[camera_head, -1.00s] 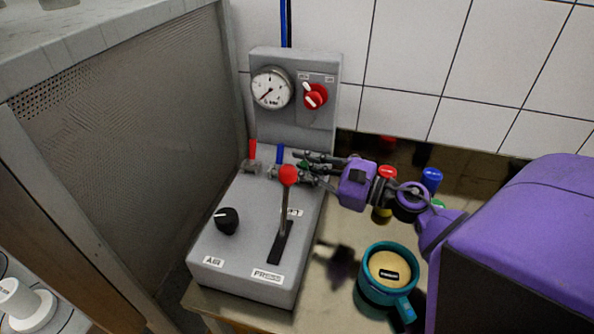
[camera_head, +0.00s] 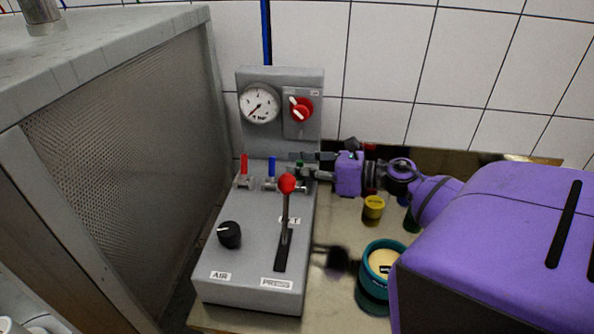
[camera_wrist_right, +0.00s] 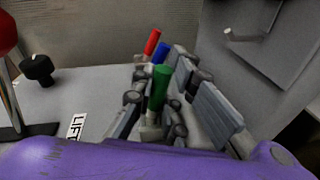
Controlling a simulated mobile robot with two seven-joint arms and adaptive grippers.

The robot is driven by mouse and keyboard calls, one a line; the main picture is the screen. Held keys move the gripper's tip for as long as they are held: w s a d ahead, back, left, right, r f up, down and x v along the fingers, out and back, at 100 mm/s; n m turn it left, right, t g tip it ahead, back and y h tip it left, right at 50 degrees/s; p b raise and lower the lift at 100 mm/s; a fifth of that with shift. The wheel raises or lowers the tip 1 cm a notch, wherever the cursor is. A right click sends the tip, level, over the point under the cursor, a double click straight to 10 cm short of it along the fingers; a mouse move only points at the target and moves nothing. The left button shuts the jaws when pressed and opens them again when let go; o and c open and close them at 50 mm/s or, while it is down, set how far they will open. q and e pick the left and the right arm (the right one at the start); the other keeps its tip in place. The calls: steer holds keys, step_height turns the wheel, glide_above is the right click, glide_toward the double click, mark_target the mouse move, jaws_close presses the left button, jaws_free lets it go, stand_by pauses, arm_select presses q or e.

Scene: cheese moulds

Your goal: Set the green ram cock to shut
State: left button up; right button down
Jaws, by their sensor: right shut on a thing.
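The green ram cock (camera_wrist_right: 158,88) shows in the right wrist view as an upright green handle between my right gripper's fingers. In the head view only a bit of its green (camera_head: 299,165) shows behind the red-knobbed lever. My right gripper (camera_head: 302,163) reaches in from the right over the back of the grey press panel (camera_head: 255,255), and is shut on the green cock. The blue cock (camera_head: 272,166) and the red cock (camera_head: 244,164) stand upright in a row to its left. My left gripper is out of view.
The red-knobbed lever (camera_head: 287,184) stands just in front of the cocks. A black knob (camera_head: 229,235) is at front left. A gauge (camera_head: 259,104) and a red switch (camera_head: 301,108) are on the upright plate. A teal mould (camera_head: 372,290) and a yellow weight (camera_head: 373,209) stand right of the panel.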

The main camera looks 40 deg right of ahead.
steer(key=shift+w+d+f+m, duration=0.2)
steer(key=shift+w+d+m, duration=0.25)
steer(key=shift+m, duration=0.65)
steer(key=shift+g, duration=0.4)
steer(key=c, duration=1.7)
jaws_free()
steer(key=shift+s+d, duration=0.1)
steer(key=shift+c, duration=0.2)
steer(key=v, duration=1.2)
steer(key=shift+f, duration=0.2)
